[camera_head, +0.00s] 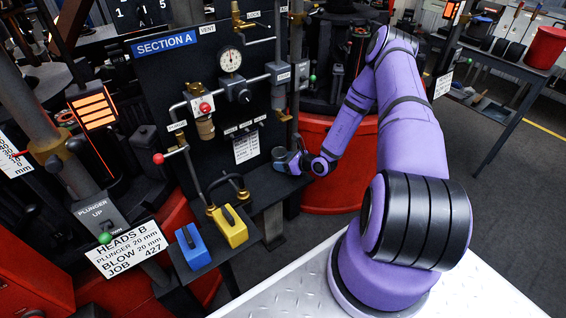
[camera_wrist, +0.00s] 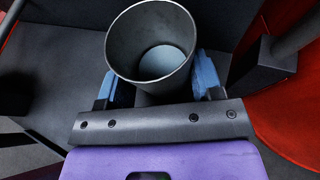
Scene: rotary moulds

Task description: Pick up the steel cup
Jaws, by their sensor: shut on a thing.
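The steel cup (camera_wrist: 172,80) is a grey, open-topped metal cup, upright and empty inside, in the upper middle of the wrist view. My gripper (camera_wrist: 152,85) has its two blue-padded fingers on either side of the cup and is shut on it. In the head view my gripper (camera_head: 284,160) is small, at the far end of the purple arm, over a dark shelf (camera_head: 268,185) in front of the black panel. The cup is hard to make out there. I cannot tell whether its base touches the surface below.
The panel carries a gauge (camera_head: 231,60), pipes and valves. A red round base (camera_head: 340,180) stands right of my gripper. A table (camera_head: 510,65) stands at far right.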

